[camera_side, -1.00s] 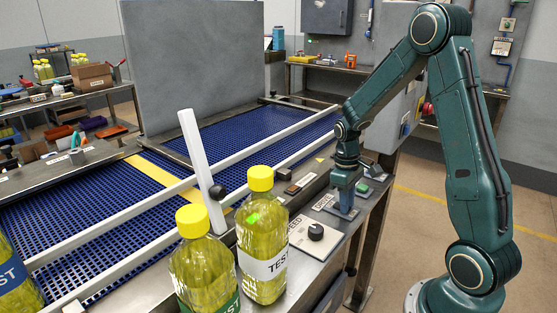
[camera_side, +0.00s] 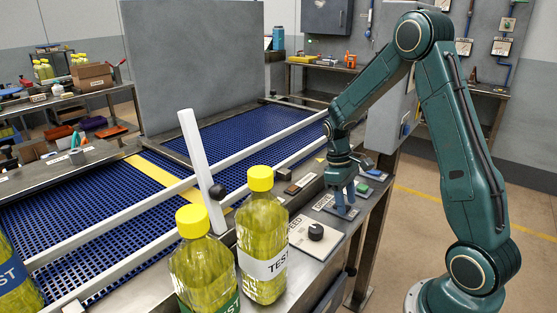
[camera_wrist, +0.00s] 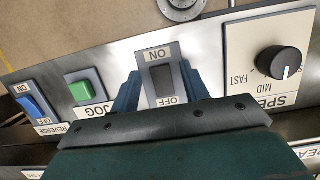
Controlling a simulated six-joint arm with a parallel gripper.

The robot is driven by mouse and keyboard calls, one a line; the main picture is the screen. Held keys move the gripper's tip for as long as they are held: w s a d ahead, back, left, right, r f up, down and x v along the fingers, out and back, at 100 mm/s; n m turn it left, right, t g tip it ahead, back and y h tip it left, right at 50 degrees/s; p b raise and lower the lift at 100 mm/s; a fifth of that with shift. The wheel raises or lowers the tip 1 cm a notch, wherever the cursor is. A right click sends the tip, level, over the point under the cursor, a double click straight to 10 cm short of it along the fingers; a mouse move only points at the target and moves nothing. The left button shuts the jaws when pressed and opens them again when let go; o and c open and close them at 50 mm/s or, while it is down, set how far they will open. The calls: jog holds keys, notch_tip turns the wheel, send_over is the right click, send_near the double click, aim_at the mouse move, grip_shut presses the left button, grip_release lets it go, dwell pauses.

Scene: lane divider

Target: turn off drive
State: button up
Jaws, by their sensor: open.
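A dark rocker switch (camera_wrist: 161,80) marked ON and OFF sits on a pale plate in the wrist view. My gripper (camera_wrist: 158,88) is open, with one blue finger on each side of this switch and nothing held. I cannot tell which end of the rocker is pressed in, nor whether the fingers touch the plate. In the side view my gripper (camera_side: 344,199) points down over the control panel, and its fingers largely hide the switch.
The SPEED knob (camera_wrist: 278,62) is on one side; the green JOG button (camera_wrist: 82,91) and blue REVERSE switch (camera_wrist: 32,105) are on the other. Bottles (camera_side: 263,240) stand near the panel's front end. A white diverter bar (camera_side: 200,170) leans beside the blue conveyor (camera_side: 80,210).

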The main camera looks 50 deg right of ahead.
aim_at(333, 206)
jog(key=shift+r, duration=0.1)
jog(key=v, duration=1.3)
jog(key=shift+r, duration=0.3)
jog(key=s+a+r+t+h, duration=0.1)
jog(key=s+a+r+t, duration=0.3)
jog(key=s+a+r, duration=0.4)
jog(key=s+a+f+t+y, duration=0.1)
jog(key=s+a+t, duration=0.3)
jog(key=s+a, duration=0.5)
jog(key=shift+a+t, duration=0.3)
jog(key=shift+a, duration=0.2)
jog(key=shift+f, duration=0.15)
dwell(0.7)
